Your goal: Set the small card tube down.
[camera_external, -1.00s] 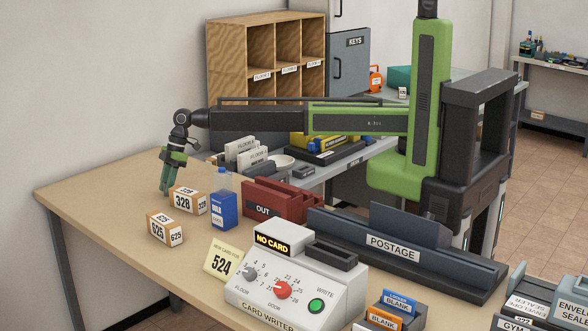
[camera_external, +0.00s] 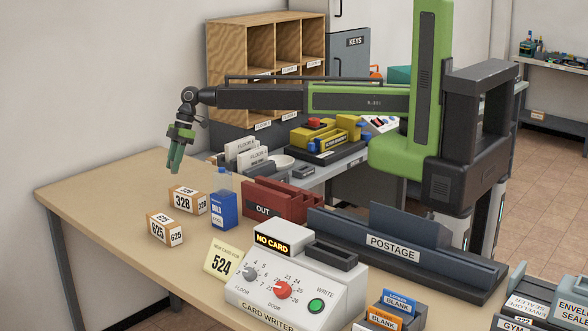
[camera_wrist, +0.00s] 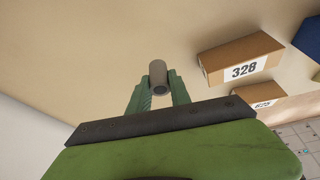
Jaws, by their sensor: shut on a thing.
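The small card tube (camera_wrist: 158,75), a short grey-brown cylinder, sits between the two green fingers of my gripper (camera_wrist: 158,92) in the wrist view, with its round dark-centred end showing. My gripper is shut on it. In the external view my gripper (camera_external: 175,166) points down above the far left part of the table (camera_external: 110,190), behind the box marked 328. I cannot make out the tube there; the fingers seem to hide it.
The box marked 328 (camera_external: 182,202) and the box marked 625 (camera_external: 160,230) stand on the table in front of my gripper. The table's left end is clear.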

